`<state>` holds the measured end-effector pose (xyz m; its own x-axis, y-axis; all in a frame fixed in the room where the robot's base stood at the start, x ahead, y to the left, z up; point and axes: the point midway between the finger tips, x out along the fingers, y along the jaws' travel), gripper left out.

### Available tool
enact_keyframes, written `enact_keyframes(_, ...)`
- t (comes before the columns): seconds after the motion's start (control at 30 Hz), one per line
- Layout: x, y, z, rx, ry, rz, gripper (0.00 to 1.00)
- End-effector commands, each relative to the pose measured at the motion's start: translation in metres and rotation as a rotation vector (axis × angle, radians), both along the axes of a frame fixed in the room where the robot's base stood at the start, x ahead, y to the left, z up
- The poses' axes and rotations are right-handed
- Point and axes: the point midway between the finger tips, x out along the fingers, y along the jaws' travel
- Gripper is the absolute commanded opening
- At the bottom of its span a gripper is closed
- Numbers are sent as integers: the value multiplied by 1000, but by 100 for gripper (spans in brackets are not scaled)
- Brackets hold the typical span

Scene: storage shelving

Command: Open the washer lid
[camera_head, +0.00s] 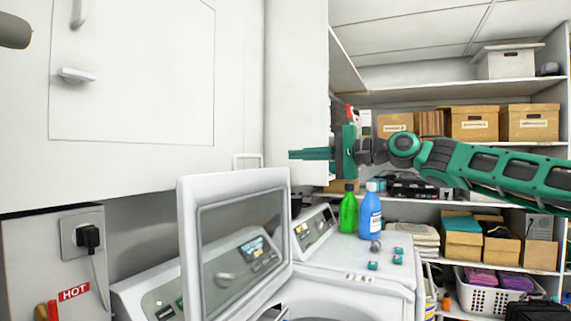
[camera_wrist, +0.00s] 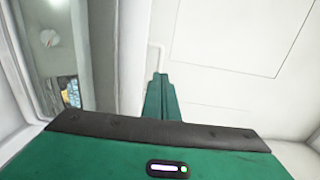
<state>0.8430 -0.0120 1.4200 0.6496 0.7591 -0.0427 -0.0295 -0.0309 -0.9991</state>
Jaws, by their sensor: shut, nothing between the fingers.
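The washer lid (camera_head: 187,232) is a white frame with a glass window, and it stands raised, nearly upright, over the washer (camera_head: 335,300). The washer's open top shows below it in the head view. My gripper (camera_head: 291,155) is green and shut, with nothing between its fingers. It is in the air above the right end of the lid and appears apart from it. The lid's hinge is hidden.
A green bottle (camera_head: 348,212) and a blue bottle (camera_head: 370,212) stand on the neighbouring machine, near small teal items. White cabinets (camera_head: 130,80) hang at the upper left. Shelves with cardboard boxes (camera_head: 474,123) and a white basket (camera_head: 490,297) stand at the right.

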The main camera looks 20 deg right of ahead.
Motion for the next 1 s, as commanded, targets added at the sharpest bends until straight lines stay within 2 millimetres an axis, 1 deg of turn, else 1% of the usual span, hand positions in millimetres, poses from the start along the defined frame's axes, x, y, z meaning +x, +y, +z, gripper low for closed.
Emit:
enact_keyframes(0.1,-14,-19,5,1,0,-4,0)
enact_keyframes(0.3,-38,-46,14,1,-1,-3,0)
enact_keyframes(0.47,-49,-60,18,1,-1,-4,0)
enact_keyframes(0.5,-51,-62,19,1,-1,-4,2)
enact_keyframes(0.57,-53,-63,20,-1,-2,-5,17)
enact_keyframes(0.6,-55,-64,22,-3,-4,-8,19)
enact_keyframes(0.67,-59,-64,28,-10,-11,-17,19)
enact_keyframes(0.77,-69,-60,48,-26,-36,-46,19)
enact_keyframes(0.83,-79,-56,65,-44,-59,-76,19)
enact_keyframes(0.9,-88,-48,82,-64,-80,-105,19)
enact_keyframes(1.0,-99,-33,104,-91,-108,-143,19)
